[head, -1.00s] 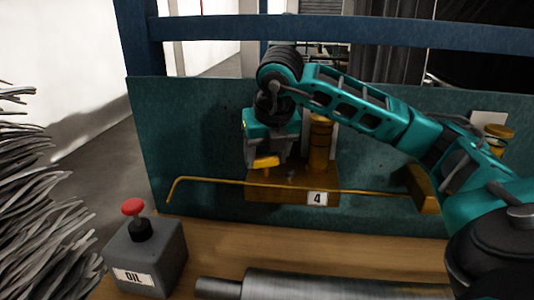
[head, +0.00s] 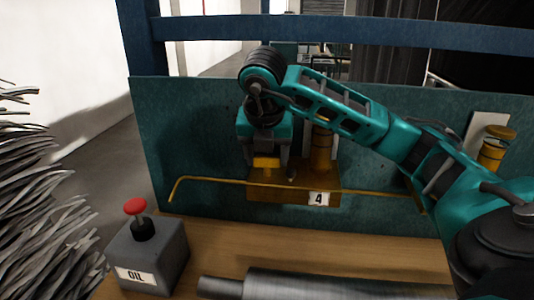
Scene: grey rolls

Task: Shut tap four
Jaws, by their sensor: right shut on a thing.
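Tap four is a brass block (head: 262,195) with a white "4" label (head: 318,198), fixed low on the teal panel. A brass cylinder (head: 321,150) stands on its right part. My right gripper (head: 268,172) points down over the block's left part. It is shut on the yellow tap handle (head: 266,163), which shows between its two fingers. The handle's lower parts are partly hidden by the fingers. My left gripper is not in view.
A thin brass pipe (head: 215,181) runs across in front of the block. A grey OIL box (head: 148,255) with a red button (head: 135,206) stands front left. A grey roller (head: 330,285) lies in front. Another brass fitting (head: 491,152) is at right.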

